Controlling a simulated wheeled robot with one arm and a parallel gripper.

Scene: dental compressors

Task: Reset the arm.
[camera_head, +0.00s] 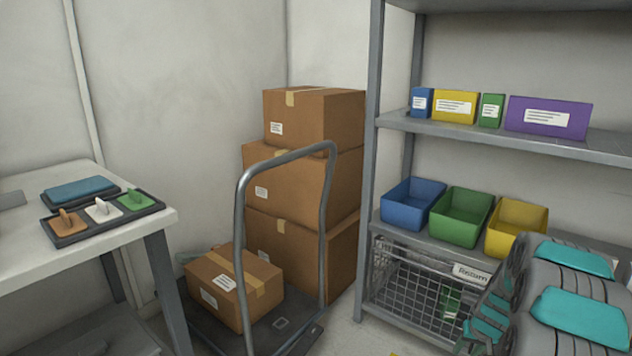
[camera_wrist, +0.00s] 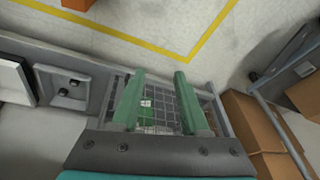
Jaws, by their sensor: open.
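My gripper (camera_wrist: 158,76) shows in the wrist view with its two green fingers apart and nothing between them that it grips. Past the fingers is a wire basket (camera_wrist: 163,112), with a small green and white item in it (camera_wrist: 147,103). In the head view my grey arm with teal panels (camera_head: 575,300) fills the lower right corner, in front of the shelf. The same basket (camera_head: 400,278) stands at the bottom of the shelf there, with a "Return" label and the green item (camera_head: 450,301) inside.
The shelf (camera_head: 480,135) holds small boxes above and blue (camera_head: 411,204), green (camera_head: 460,216) and yellow (camera_head: 515,228) bins below. A cart (camera_head: 290,335) with a carton (camera_head: 235,287) stands before stacked cartons (camera_head: 310,185). A white table (camera_head: 110,240) is at left.

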